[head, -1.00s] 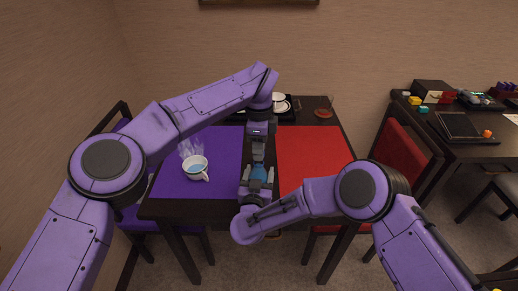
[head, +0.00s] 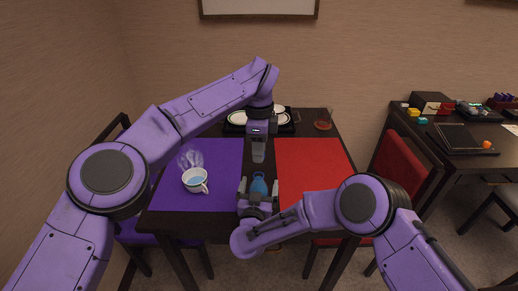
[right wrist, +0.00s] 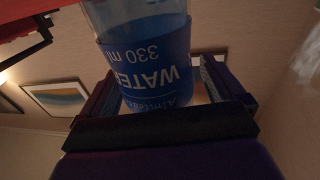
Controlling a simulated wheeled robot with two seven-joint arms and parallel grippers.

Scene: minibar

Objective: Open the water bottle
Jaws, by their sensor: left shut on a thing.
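The water bottle (head: 258,186) has a blue top part in the head view. The bottle's lower part is hidden behind my right gripper in the head view.
The dark table carries a purple mat (head: 221,155) and a red mat (head: 315,170). A tray with white dishes (head: 237,118) is at the back. A red chair (head: 402,162) stands to the right.

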